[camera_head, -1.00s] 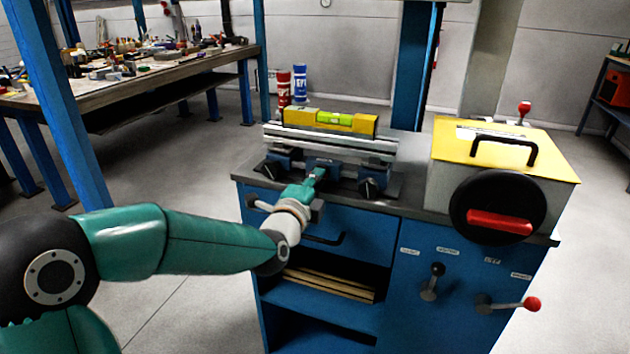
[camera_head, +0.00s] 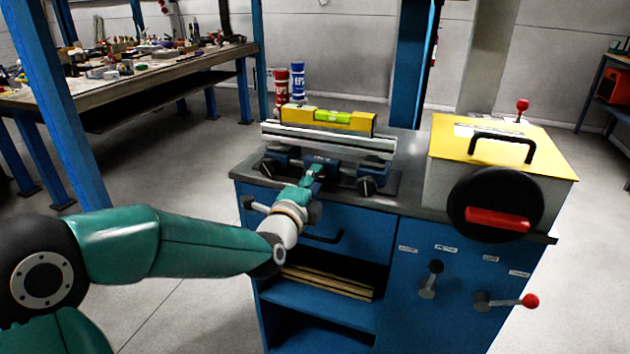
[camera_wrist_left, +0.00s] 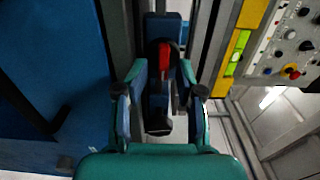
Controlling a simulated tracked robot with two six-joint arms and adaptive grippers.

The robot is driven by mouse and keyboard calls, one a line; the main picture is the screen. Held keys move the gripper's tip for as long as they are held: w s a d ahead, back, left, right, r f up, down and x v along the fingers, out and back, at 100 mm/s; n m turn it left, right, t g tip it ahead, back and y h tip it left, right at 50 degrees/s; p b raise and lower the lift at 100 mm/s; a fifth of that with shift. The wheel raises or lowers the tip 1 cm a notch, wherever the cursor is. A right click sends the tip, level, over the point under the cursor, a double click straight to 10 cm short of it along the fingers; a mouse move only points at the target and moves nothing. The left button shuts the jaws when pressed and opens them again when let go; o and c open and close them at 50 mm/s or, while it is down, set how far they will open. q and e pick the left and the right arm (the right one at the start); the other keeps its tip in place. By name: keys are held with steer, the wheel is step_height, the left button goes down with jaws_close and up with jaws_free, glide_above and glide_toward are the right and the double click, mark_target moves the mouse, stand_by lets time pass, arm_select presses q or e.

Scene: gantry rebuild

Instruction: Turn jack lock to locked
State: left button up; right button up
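My left gripper (camera_head: 314,172) reaches toward the clamp-like jack unit (camera_head: 322,162) at the front of the blue cabinet's top. In the left wrist view its two fingers (camera_wrist_left: 160,88) stand apart, one on each side of a dark block (camera_wrist_left: 158,112). A red piece (camera_wrist_left: 165,56) shows at the block's far end. I see gaps between fingers and block and cannot confirm contact. I cannot tell for certain which part is the jack lock or how it is set. My right gripper is not in view.
A yellow spirit level (camera_head: 328,118) lies on the metal rail above the jack unit. To the right are a yellow-lidded box (camera_head: 500,147) with a black wheel and red handle (camera_head: 496,219). Below are a black-knobbed lever (camera_head: 432,278) and a red-knobbed lever (camera_head: 508,301). Two cans stand behind.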

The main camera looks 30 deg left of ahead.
arm_select(q)
steer(key=v, duration=0.7)
steer(key=shift+s+d, duration=0.1)
stand_by(0.4)
